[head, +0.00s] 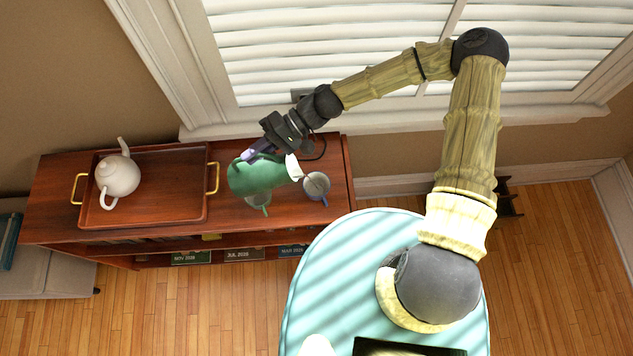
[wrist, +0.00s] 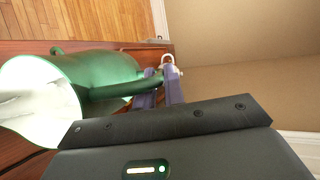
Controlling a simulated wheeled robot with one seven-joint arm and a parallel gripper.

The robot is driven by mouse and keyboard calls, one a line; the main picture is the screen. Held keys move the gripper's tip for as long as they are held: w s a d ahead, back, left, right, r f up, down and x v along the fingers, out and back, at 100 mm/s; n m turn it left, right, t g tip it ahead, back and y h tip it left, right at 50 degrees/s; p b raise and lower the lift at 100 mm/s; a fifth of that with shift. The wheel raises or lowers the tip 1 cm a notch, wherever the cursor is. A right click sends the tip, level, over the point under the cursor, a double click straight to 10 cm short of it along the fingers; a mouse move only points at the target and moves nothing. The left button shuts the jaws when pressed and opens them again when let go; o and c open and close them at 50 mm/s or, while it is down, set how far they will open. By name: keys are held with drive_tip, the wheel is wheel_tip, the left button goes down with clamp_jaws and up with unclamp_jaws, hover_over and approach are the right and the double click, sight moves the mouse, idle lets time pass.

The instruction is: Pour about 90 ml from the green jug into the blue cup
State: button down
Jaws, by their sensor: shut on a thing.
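My gripper (head: 248,156) is shut on the handle of the green jug (head: 258,177), and its purple fingers (wrist: 161,88) close on that handle in the wrist view. The jug is tilted well over above the cabinet top, its white-lined mouth facing right. In the wrist view the jug (wrist: 105,68) shows its pale inside; I cannot tell the liquid level. The blue cup (head: 317,184) stands upright on the cabinet, just right of and below the jug's mouth, its blue handle towards the front. No stream is clearly visible. The blue cup cannot be made out in the wrist view.
A cup with a green handle (head: 257,201) stands partly hidden under the jug. A wooden tray (head: 160,208) with brass handles bears a white teapot (head: 118,176) at the left. The red-brown cabinet (head: 55,196) stands below the window. Calendars or books sit on its lower shelf.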

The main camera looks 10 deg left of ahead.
sight(245, 167)
drive_tip(key=shift+d+r+y+b, duration=0.1)
drive_tip(key=shift+d+y+b, duration=0.2)
drive_tip(key=shift+b, duration=0.1)
idle(1.4)
drive_tip(key=shift+a+r+p, duration=0.15)
drive_tip(key=shift+r+p, duration=0.05)
drive_tip(key=shift+p, duration=0.2)
drive_tip(key=shift+s+a+h+p, duration=0.2)
drive_tip(key=shift+a+h+p, duration=0.4)
drive_tip(key=shift+a+p, duration=0.1)
drive_tip(key=p, duration=0.1)
drive_tip(key=a+r+t+h+p, duration=0.1)
drive_tip(key=p, duration=0.1)
drive_tip(key=shift+s+a+r+m+h, duration=0.15)
drive_tip(key=shift+a+r+m+h, duration=0.05)
drive_tip(key=shift+a+m+h, duration=0.1)
drive_tip(key=shift+a+f, duration=0.2)
drive_tip(key=shift+f, duration=0.15)
drive_tip(key=shift+r+h, duration=0.15)
drive_tip(key=shift+h, duration=0.15)
drive_tip(key=shift+s+a+p, duration=0.1)
drive_tip(key=shift+a+p, duration=0.1)
drive_tip(key=shift+p, duration=0.15)
